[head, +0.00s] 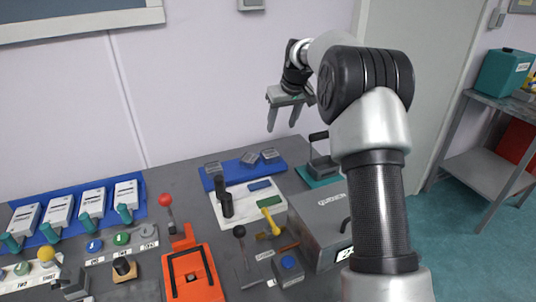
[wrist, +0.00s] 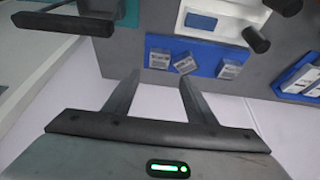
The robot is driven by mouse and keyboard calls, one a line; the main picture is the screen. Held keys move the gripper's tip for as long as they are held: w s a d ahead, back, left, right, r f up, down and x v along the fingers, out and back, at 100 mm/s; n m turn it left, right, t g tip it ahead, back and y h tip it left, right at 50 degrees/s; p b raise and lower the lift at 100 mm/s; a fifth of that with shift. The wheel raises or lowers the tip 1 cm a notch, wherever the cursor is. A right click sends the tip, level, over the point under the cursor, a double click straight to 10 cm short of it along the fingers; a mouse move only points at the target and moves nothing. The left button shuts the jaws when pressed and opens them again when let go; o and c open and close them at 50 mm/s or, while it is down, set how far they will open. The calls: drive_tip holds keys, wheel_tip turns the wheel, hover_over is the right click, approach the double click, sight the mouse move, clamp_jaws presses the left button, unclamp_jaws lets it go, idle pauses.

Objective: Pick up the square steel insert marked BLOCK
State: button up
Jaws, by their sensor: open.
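Three small grey steel inserts lie on a blue tray (head: 228,183) at the back of the bench. One insert (head: 212,168) sits alone at the left; a middle insert (head: 249,158) and a right insert (head: 270,155) lie close together, the middle one turned askew. The wrist view shows the lone insert (wrist: 230,69) at right and the pair, the askew one (wrist: 184,64) and the end one (wrist: 159,59), at left. Their markings are too small to read, so I cannot tell which is BLOCK. My gripper (head: 282,129) is open and empty, raised above and behind the tray; its fingers also show in the wrist view (wrist: 159,76).
A white tray (head: 237,214) with a black cylinder and coloured bars stands in front of the blue tray. A grey box (head: 325,228) and a teal-based fixture with a dark handle (head: 323,160) stand to the right. The wall is close behind my gripper.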

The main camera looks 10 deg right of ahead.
hover_over(272, 155)
drive_tip(key=s, duration=0.3)
drive_tip(key=f, duration=1.1)
drive_tip(key=shift+w+d+f, duration=0.15)
drive_tip(key=shift+d+f, duration=0.05)
drive_tip(key=shift+d, duration=0.2)
drive_tip(key=shift+x, duration=2.65)
drive_tip(key=c, duration=0.9)
drive_tip(key=shift+r, duration=0.1)
